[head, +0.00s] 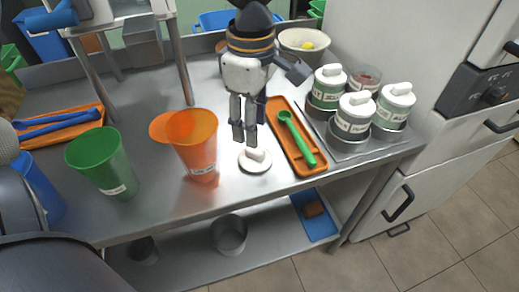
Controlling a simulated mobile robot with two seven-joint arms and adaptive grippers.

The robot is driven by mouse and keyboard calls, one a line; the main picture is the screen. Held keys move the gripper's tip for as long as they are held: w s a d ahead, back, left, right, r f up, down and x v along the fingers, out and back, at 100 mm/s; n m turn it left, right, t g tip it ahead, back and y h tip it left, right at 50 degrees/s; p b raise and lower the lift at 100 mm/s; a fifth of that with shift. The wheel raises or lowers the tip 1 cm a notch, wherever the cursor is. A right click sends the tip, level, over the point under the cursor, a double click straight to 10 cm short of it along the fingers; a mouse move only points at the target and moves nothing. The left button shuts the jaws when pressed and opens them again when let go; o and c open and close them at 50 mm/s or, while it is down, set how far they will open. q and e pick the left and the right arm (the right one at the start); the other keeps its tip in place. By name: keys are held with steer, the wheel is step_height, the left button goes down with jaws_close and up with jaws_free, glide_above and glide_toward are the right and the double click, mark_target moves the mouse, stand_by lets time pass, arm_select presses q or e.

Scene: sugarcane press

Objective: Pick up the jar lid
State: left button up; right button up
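The jar lid (255,160) is a white disc with a raised knob. It lies on the steel table, right of the orange cup. My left gripper (244,142) points down just above and slightly left of the lid's knob. Its fingers are close together, and I cannot tell whether they are open or shut, or whether they touch the knob. One jar (364,79) at the back of the right-hand group has no lid and shows reddish contents. My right gripper is not in view.
An orange cup (196,145) and a green cup (101,162) stand to the left. An orange tray (304,167) with a green scoop (296,137) lies right of the lid. Several lidded jars (355,113) stand further right. A bowl (303,43) is behind.

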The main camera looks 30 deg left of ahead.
mark_target(255, 150)
arm_select(q)
step_height(255, 150, down, 7)
steer(key=shift+d+r+b, duration=0.1)
steer(key=shift+r+b, duration=0.1)
steer(key=shift+b, duration=0.15)
steer(key=shift+w+r, duration=0.1)
jaws_close()
